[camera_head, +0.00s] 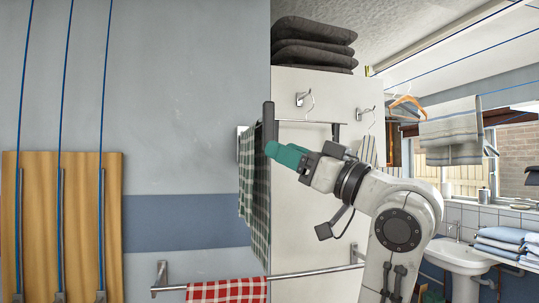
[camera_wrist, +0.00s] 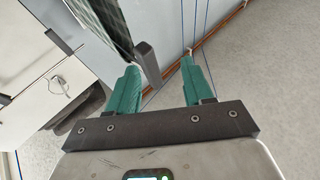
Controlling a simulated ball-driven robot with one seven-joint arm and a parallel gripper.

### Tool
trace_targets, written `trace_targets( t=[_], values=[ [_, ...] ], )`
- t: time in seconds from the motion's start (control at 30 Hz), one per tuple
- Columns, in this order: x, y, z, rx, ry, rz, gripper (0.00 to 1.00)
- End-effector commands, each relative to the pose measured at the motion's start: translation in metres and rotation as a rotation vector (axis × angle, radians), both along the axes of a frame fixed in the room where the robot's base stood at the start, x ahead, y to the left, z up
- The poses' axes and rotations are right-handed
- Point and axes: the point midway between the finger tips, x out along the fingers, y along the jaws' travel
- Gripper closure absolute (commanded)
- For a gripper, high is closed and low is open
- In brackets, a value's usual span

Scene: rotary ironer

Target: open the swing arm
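The swing arm appears to be the rail at the wall corner that carries a dark green checked towel (camera_head: 256,190); its dark upright end piece (camera_head: 268,118) stands at the corner. My gripper (camera_head: 272,150), with teal fingers, is level with the lower part of that end piece. In the wrist view, my gripper (camera_wrist: 160,65) is open. The dark end piece (camera_wrist: 147,62) shows in the gap between the fingers, closer to the left finger. I cannot tell whether it touches. The checked towel (camera_wrist: 103,22) hangs just beyond the left finger. Most of the rail is hidden by towel and gripper.
A lower rail (camera_head: 312,272) with a red checked cloth (camera_head: 228,291) runs below. A white cabinet (camera_head: 330,85) with hooks and folded dark cloths (camera_head: 313,45) stands behind my arm. A wooden board (camera_head: 85,215) is left. A sink (camera_head: 462,258) is right.

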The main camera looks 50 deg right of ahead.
Motion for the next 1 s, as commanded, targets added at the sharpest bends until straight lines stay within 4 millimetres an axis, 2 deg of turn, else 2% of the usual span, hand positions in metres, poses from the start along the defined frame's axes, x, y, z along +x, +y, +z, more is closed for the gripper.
trace_targets(
  t=[0.1, 0.3, 0.87, 0.97, 1.0],
  values=[
    [-0.014, -0.003, -0.007, 0.001, 0.0, -0.004, 0.49],
    [-0.022, -0.003, -0.01, 0.002, 0.002, -0.001, 0.49],
    [-0.021, -0.004, -0.01, 0.003, 0.003, -0.003, 0.49],
    [-0.014, -0.005, -0.022, 0.017, 0.03, -0.003, 0.49],
    [-0.008, -0.006, -0.033, 0.029, 0.053, -0.005, 0.49]
  ],
)
